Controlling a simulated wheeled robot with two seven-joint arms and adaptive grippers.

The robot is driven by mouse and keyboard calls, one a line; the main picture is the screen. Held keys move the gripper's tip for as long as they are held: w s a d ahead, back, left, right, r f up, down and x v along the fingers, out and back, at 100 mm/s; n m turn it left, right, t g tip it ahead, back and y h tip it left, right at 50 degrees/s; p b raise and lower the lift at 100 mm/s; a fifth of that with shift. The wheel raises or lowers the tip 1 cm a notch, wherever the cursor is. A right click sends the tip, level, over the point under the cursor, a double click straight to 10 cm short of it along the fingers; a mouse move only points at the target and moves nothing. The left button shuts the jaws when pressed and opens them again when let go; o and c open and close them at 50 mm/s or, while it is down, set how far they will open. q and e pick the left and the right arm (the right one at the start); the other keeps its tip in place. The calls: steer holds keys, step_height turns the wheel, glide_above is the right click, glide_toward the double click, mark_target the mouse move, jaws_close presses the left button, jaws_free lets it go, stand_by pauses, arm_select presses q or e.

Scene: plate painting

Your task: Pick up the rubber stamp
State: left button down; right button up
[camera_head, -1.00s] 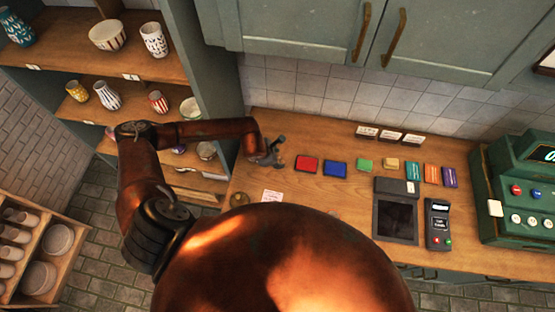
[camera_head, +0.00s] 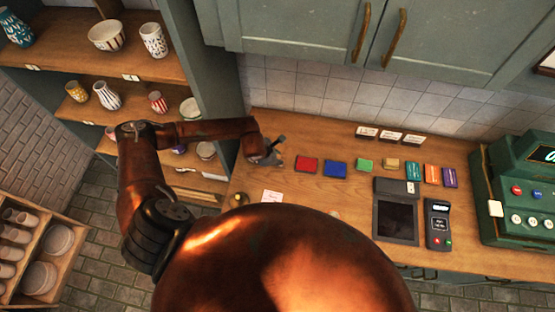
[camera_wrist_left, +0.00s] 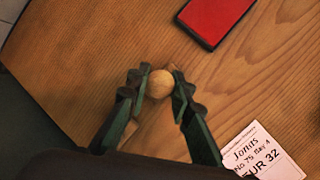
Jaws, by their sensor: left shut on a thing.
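In the left wrist view, the rubber stamp shows as a round, light wooden knob (camera_wrist_left: 160,84) between the fingertips of my left gripper (camera_wrist_left: 158,87). The fingers are shut on it, one on each side. In the head view, my left gripper (camera_head: 273,152) is over the left end of the wooden counter (camera_head: 310,190), left of the red ink pad (camera_head: 306,164). The stamp cannot be made out there. My right gripper is not in view.
The red pad also shows in the left wrist view (camera_wrist_left: 215,15), near a handwritten card (camera_wrist_left: 258,153). A blue pad (camera_head: 336,167), a green pad (camera_head: 364,164), a dark tablet (camera_head: 396,220), a card reader (camera_head: 438,224) and a green till (camera_head: 515,190) stand further right. Shelves of pottery are left.

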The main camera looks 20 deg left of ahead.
arm_select(q)
steer(key=shift+r, duration=0.55)
steer(key=s+a+r+b, duration=0.5)
steer(key=s+a+r, duration=0.1)
steer(key=s+r, duration=0.5)
steer(key=shift+s+a+r+b, duration=0.3)
steer(key=shift+s+a+r, duration=0.1)
steer(key=shift+s, duration=0.25)
